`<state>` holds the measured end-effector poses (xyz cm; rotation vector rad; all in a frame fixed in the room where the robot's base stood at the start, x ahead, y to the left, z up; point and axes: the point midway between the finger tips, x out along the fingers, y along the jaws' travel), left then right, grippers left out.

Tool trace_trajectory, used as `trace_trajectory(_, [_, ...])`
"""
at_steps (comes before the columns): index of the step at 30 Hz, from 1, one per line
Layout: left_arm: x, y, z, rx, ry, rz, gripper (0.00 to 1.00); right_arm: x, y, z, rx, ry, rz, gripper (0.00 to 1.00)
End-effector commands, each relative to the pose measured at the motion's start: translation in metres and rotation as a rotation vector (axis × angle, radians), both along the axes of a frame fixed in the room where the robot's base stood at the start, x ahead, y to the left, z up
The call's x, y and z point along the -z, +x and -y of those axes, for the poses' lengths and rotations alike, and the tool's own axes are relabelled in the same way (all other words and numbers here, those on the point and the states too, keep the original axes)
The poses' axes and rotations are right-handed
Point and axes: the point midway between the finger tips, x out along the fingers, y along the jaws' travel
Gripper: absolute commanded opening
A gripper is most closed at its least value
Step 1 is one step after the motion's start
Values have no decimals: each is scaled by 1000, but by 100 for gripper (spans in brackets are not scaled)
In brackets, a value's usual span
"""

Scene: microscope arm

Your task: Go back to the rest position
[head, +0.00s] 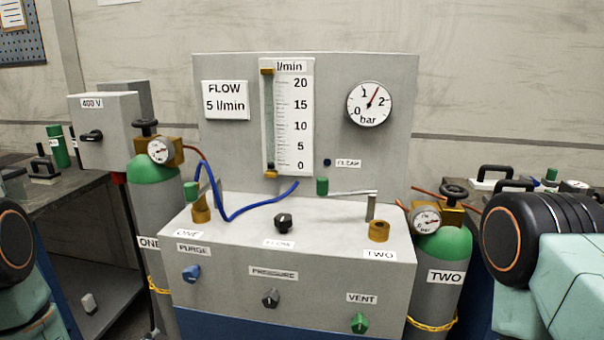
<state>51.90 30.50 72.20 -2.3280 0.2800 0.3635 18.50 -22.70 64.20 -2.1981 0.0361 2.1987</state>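Neither gripper shows in the head view. Part of my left arm (14,245) is at the left edge and part of my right arm (545,240) is at the right edge, both in black and teal. Both arm parts are to the sides of the grey gas panel (230,150), apart from its knobs and levers as far as I can see. What my grippers hold, if anything, is out of the picture.
The panel carries a flow tube (267,120), a bar gauge (369,104), and knobs for purge (191,273), flow (283,221), pressure (270,297) and vent (359,322). Cylinders ONE (155,205) and TWO (437,280) flank it. A workbench (60,195) stands left.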

Motion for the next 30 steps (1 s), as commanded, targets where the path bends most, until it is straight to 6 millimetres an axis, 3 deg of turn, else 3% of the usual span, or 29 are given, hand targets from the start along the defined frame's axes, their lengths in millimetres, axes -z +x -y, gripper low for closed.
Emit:
trace_trajectory(5, [61,-76,28,-205,-321,-407,59,0,0,0,0,0,0,40])
trace_trajectory(9, [91,-160,50,-438,-497,-726,59,0,0,0,0,0,0,40])
trace_trajectory(15, [95,-279,70,-751,-553,-1062,59,0,0,0,0,0,0,40])
trace_trajectory(18, [86,-320,74,-812,-502,-1158,59,0,0,0,0,0,0,40])
trace_trajectory(22, [80,-337,76,-796,-448,-1194,59,0,0,0,0,0,0,40])
trace_trajectory(30, [81,-334,77,-782,-441,-1188,59,0,0,0,0,0,0,40])
